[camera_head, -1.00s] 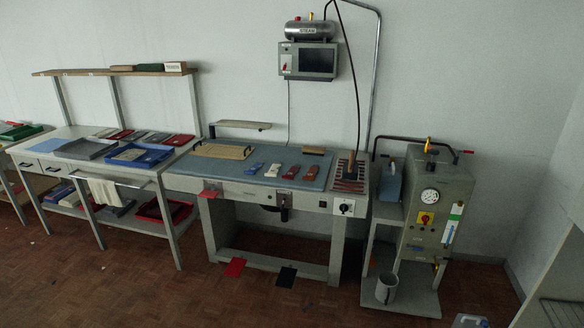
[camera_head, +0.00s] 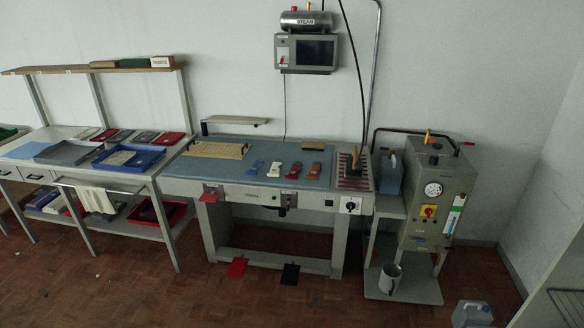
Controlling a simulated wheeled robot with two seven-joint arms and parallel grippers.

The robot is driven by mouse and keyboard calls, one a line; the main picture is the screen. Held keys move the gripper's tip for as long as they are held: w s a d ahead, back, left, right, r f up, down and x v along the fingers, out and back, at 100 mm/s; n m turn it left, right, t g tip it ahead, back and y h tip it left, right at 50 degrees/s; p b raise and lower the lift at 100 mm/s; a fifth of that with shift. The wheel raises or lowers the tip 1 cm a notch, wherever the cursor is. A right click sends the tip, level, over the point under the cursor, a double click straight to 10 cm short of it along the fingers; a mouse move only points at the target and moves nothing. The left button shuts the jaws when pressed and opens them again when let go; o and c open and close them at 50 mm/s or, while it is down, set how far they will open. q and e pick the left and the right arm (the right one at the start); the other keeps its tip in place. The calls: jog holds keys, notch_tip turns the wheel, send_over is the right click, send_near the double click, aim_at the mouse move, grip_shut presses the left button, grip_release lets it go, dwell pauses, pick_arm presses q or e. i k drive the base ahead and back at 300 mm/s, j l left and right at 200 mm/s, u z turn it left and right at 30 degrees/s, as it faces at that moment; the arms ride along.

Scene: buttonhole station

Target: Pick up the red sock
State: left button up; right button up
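Several small flat items lie in a row on the blue-grey top of the middle bench (camera_head: 225,173). Two of them are reddish: a dark red one (camera_head: 294,170) and a browner red one (camera_head: 313,171). They look like small folded or flat pieces, and I cannot tell for sure which is the red sock. A blue one (camera_head: 256,167) and a pale one (camera_head: 274,169) lie to their left. A red folded piece (camera_head: 168,138) also lies at the back of the left table. Neither of my grippers is in view.
Left of the bench, a table (camera_head: 60,168) holds a blue tray (camera_head: 128,158) and a grey tray (camera_head: 67,153). A steam unit (camera_head: 436,195) stands at the right. A grey case (camera_head: 472,314) is on the floor at bottom right. The floor in front is mostly clear.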

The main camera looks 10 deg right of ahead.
aim_at(296, 169)
jog(key=i+j+z, duration=0.15)
jog(key=i+j, duration=0.2)
jog(key=i, duration=0.25)
jog(key=i+j+z, duration=0.15)
jog(key=i+j, duration=0.25)
jog(key=i, duration=0.15)
jog(key=i+l+z, duration=0.1)
jog(key=i+l, duration=0.2)
jog(key=i, duration=0.15)
jog(key=i+l+z, duration=0.1)
jog(key=i+l, duration=0.15)
jog(key=i, duration=0.2)
jog(key=i+l+z, duration=0.1)
jog(key=i, duration=0.35)
jog(key=i+l+z, duration=0.1)
jog(key=i+l, duration=0.15)
jog(key=i, duration=0.2)
